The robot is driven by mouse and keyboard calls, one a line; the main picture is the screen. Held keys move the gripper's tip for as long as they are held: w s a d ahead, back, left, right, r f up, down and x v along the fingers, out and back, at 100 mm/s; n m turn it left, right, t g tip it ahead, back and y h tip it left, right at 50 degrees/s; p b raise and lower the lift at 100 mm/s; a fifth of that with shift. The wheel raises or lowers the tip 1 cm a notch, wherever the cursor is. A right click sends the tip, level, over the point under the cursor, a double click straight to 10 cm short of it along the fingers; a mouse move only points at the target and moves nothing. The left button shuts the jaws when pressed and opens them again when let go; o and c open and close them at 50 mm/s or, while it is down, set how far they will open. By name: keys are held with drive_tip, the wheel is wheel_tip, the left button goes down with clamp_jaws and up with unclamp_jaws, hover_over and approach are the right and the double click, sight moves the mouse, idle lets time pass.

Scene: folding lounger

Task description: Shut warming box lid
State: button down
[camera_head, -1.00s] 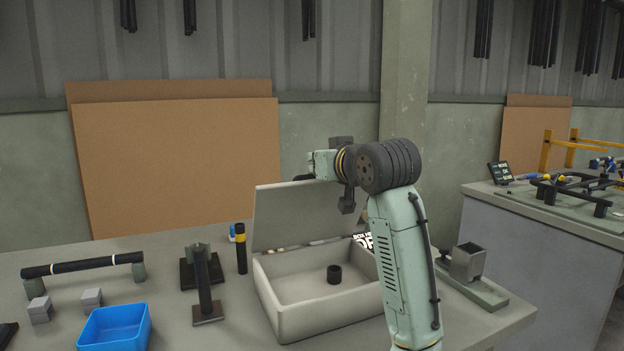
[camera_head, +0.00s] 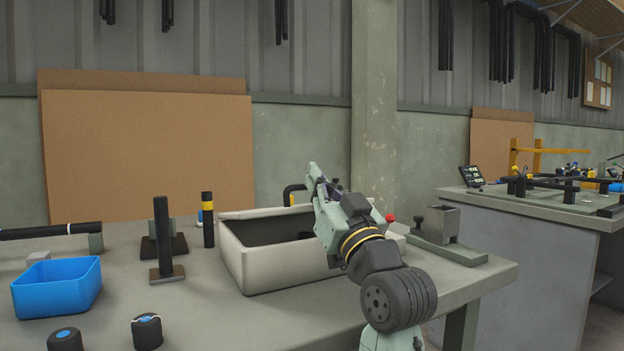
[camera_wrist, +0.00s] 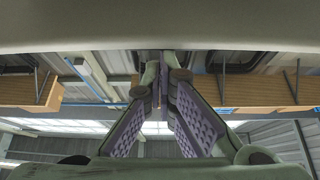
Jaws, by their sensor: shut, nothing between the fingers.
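The pale warming box (camera_head: 285,265) stands on the workbench, its inside dark and partly in view. A thin pale edge (camera_head: 262,211) runs along the top at its back; it looks like the lid seen nearly edge-on, with the lid's exact angle unclear. My gripper (camera_head: 314,172) is over the right part of the box, pointing up and hiding the box's right side. In the wrist view my gripper's fingers (camera_wrist: 161,75) meet at the tips with nothing between them. A wide pale surface (camera_wrist: 160,25), possibly the lid, crosses the top of that view; contact cannot be told.
A blue bin (camera_head: 57,288), a black post on a base (camera_head: 162,240) and a black-and-yellow cylinder (camera_head: 208,222) are left of the box. A grey metal holder (camera_head: 440,228) is to its right.

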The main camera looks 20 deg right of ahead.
drive_tip(key=shift+s+f+b, duration=0.2)
drive_tip(key=shift+f+b, duration=0.2)
drive_tip(key=shift+f, duration=0.8)
drive_tip(key=shift+s, duration=0.25)
drive_tip(key=s+f, duration=0.1)
drive_tip(key=s, duration=1.3)
drive_tip(key=w+p, duration=0.1)
drive_tip(key=p, duration=0.5)
drive_tip(key=w+p, duration=0.1)
drive_tip(key=p, duration=0.4)
drive_tip(key=w+p, duration=0.2)
drive_tip(key=p, duration=0.4)
drive_tip(key=shift+d+r+p, duration=0.25)
drive_tip(key=shift+r+p, duration=0.05)
drive_tip(key=shift+r, duration=0.1)
drive_tip(key=shift+w, duration=0.15)
